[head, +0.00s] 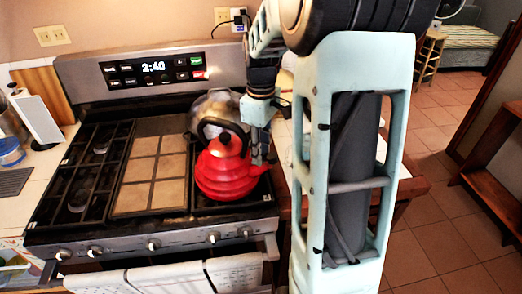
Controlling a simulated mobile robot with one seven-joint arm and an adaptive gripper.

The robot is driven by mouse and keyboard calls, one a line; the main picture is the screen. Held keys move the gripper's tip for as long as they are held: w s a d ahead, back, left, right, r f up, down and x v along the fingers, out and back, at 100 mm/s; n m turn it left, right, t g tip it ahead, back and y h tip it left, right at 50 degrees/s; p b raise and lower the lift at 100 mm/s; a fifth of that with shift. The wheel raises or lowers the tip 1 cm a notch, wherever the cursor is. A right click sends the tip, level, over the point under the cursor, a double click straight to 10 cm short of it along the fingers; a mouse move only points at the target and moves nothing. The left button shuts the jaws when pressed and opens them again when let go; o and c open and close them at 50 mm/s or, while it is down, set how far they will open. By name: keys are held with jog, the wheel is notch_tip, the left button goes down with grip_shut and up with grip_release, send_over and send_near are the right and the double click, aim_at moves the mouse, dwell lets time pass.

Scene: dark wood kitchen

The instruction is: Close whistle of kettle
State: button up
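A red kettle (226,180) with a black arched handle and a black knob stands upright at the right front of the stove. Its body is ribbed. My gripper (262,158) points down at the kettle's right side, close to it or touching it; I cannot tell which. The gripper is small and dark here, and I cannot tell whether its fingers are open or shut.
A silvery pot or kettle (214,107) stands right behind the red kettle. The stove (148,240) has black grates, a tiled centre plate (150,175), front knobs and towels. Its back panel (150,72) rises behind. My arm hides much of the right; tiled floor (440,225) lies beyond.

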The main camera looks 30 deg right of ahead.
jog(key=shift+f, duration=0.2)
jog(key=shift+c, duration=0.3)
grip_shut()
